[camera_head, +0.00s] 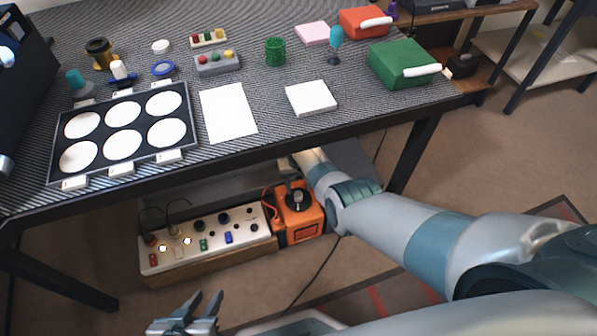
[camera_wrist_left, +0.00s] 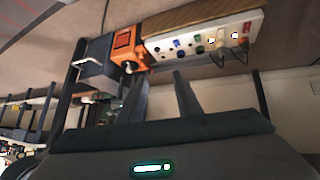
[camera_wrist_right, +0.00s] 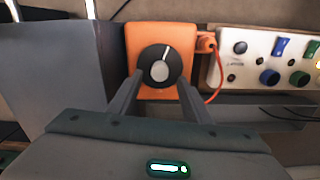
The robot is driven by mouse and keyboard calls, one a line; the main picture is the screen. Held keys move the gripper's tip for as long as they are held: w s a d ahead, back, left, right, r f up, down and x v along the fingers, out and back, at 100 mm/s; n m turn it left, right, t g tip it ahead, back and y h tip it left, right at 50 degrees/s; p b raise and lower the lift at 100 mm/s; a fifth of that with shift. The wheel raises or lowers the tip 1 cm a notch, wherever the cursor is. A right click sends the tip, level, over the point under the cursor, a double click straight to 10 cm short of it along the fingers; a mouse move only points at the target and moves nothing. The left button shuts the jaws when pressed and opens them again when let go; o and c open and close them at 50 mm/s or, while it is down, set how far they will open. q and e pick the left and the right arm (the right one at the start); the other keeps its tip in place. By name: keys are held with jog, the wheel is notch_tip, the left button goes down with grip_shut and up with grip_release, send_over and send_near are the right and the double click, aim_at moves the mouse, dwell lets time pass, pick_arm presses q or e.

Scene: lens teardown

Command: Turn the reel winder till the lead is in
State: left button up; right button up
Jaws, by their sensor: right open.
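The reel winder is an orange box (camera_head: 301,222) under the table with a round black knob (camera_wrist_right: 155,55) on its face, which bears a white line and a grey hub. An orange lead (camera_wrist_right: 218,84) loops from the box's side towards the white panel; its far end is unclear. My right gripper (camera_wrist_right: 160,82) is open, its fingers at either side of the knob's near edge; I cannot tell whether they touch. In the head view its jaws are largely hidden at the winder. My left gripper (camera_head: 207,298) is open and empty at the bottom of the head view, well apart from the winder.
The white panel (camera_head: 205,239) with knobs, switches and two lit lamps stands left of the winder on a wooden base. The table edge (camera_head: 240,154) overhangs above. Floor in front is mostly free.

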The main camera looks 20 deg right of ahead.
aim_at(299, 195)
pick_arm(q)
jog(key=shift+s+a+f+g+y+p, duration=0.3)
jog(key=shift+s+a+g+p, duration=0.25)
jog(key=shift+a, duration=0.25)
jog(key=shift+s+a+f+g+y+p, duration=0.15)
jog(key=shift+s+a+g+y+p, duration=0.15)
jog(key=shift+s+a+g+p, duration=0.35)
jog(key=shift+s+a+f+g+y+p, duration=0.3)
jog(key=shift+s+a+p, duration=0.15)
jog(key=shift+a, duration=0.45)
pick_arm(e)
notch_tip(299, 195, up, 7)
jog(key=shift+f, duration=0.15)
pick_arm(q)
jog(key=shift+r, duration=0.1)
pick_arm(e)
jog(key=shift+s+f, duration=0.1)
